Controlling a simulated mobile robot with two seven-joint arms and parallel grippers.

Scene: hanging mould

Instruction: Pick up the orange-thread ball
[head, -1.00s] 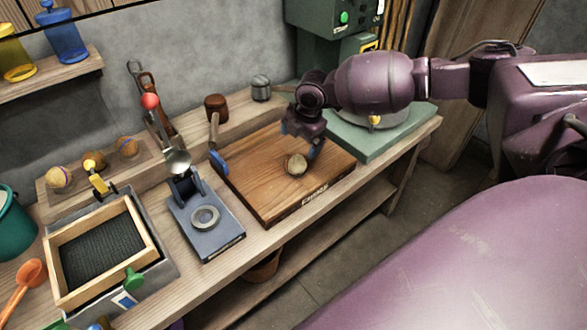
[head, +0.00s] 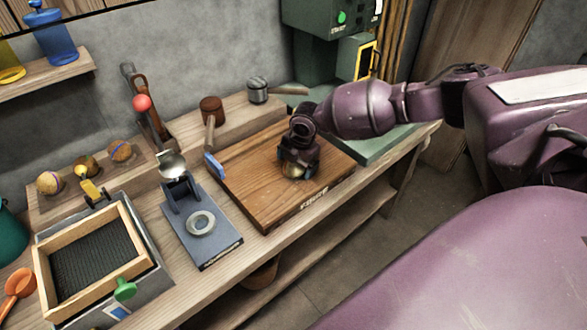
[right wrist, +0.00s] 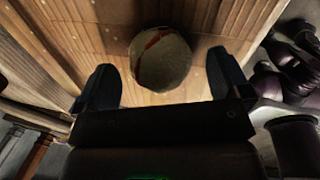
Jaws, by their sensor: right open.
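The ball (head: 292,172) sits on the wooden board, mostly covered by my right gripper in the head view. In the right wrist view the ball (right wrist: 160,62) is pale brown with an orange-red thread on its upper left side. My right gripper (head: 298,173) is right over it. In the right wrist view the open fingers of my right gripper (right wrist: 164,82) stand left and right of the ball, with a gap on each side. My left gripper is not in view.
The wooden board (head: 255,193) lies on the bench. Left of it are a blue-grey press (head: 215,238) with a ring and a wood-framed tray (head: 135,222). Several other balls (head: 49,183) rest on a wooden ledge at the left. A green machine (head: 318,60) stands behind.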

